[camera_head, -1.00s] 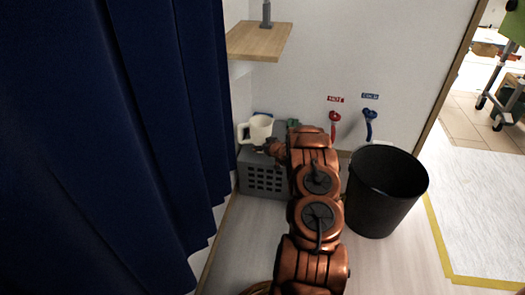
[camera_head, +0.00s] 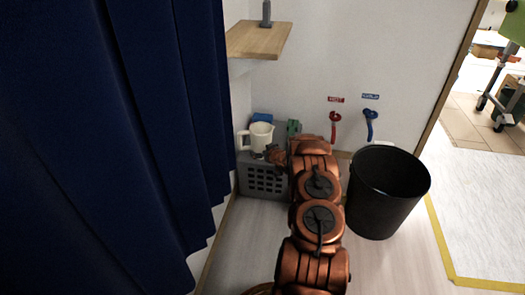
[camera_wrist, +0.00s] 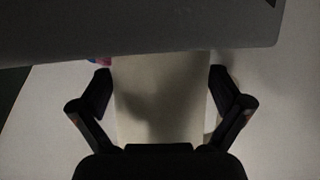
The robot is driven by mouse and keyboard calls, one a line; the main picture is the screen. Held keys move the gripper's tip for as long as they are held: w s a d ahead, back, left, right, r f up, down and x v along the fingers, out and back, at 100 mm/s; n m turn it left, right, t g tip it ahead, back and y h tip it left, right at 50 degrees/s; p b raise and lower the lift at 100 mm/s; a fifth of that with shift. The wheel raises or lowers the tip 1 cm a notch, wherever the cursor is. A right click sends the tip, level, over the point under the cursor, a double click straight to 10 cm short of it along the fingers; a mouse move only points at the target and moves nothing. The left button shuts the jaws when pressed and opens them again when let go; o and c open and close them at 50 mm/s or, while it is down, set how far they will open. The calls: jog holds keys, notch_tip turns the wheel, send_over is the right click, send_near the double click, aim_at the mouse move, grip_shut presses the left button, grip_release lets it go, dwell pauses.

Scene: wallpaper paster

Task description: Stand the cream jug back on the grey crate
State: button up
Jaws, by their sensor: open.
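The cream jug (camera_head: 261,136) is at the top of the grey crate (camera_head: 262,182) in the head view, roughly upright, its handle to the left. Its base is partly hidden, so full contact with the crate is unclear. My gripper (camera_head: 272,152) is at the jug's lower right, mostly hidden by my copper arm. In the wrist view my gripper (camera_wrist: 160,82) has its fingers spread wide, with a pale surface, likely the jug (camera_wrist: 160,105), between them. I see no clear finger contact.
A blue item (camera_head: 262,117) and a green item (camera_head: 293,127) are behind the jug. A wooden shelf (camera_head: 258,40) juts out above. A blue curtain (camera_head: 110,150) closes the left side. A black bin (camera_head: 385,195) stands right of my arm, below red and blue taps (camera_head: 370,115).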

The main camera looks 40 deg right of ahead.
jog(key=shift+r, duration=0.15)
jog(key=shift+s+r, duration=0.15)
jog(key=shift+s, duration=0.1)
jog(key=p+v, duration=0.3)
jog(key=v, duration=0.8)
jog(key=shift+s, duration=0.15)
jog(key=shift+r, duration=0.1)
